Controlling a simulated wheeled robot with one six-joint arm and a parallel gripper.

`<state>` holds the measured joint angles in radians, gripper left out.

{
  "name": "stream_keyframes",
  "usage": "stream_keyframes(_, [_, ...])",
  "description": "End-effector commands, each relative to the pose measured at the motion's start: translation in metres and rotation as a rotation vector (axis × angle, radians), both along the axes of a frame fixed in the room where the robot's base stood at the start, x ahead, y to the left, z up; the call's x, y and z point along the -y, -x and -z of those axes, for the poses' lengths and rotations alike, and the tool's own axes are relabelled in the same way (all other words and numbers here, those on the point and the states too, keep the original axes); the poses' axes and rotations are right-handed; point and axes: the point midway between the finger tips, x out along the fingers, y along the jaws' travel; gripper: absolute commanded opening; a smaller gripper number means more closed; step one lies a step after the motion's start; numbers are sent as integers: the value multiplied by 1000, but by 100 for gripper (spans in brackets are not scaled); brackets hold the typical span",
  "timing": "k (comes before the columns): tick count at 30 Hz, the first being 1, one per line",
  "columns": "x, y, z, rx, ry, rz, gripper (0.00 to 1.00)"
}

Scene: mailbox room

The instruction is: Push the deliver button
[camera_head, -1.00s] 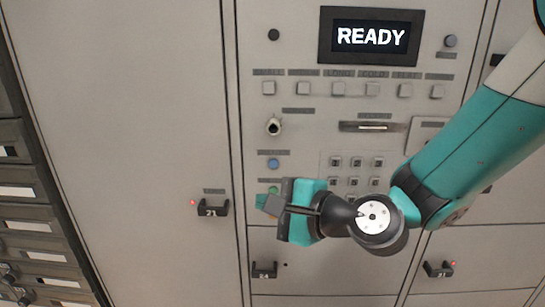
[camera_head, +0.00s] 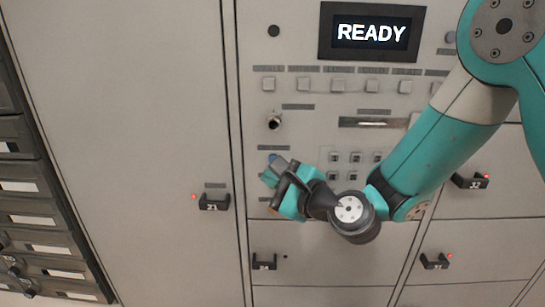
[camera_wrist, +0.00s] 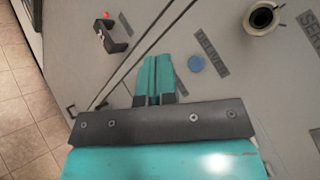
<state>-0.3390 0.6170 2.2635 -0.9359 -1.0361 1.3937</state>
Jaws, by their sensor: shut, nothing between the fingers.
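A round blue button (camera_head: 273,157) sits on the grey panel, left of the keypad. In the wrist view my gripper (camera_wrist: 156,62) points at the panel, left of the blue button. I cannot tell whether the tips touch the panel. A green button below the blue one is hidden by my gripper.
A screen (camera_head: 371,32) reads READY above a row of square buttons. A round dark-centred knob (camera_head: 274,121) protrudes above the blue button. A slot (camera_head: 375,122) and a keypad (camera_head: 355,158) lie to the right. A black handle (camera_head: 214,202) marked 21 projects at left.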

Motion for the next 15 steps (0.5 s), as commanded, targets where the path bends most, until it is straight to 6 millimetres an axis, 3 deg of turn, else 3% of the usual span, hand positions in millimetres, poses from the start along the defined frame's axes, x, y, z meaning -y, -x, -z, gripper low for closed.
stream_keyframes(6, [1,-31,-2,0,1,1,0])
stream_keyframes(15, [2,-51,0,-2,1,-1,0])
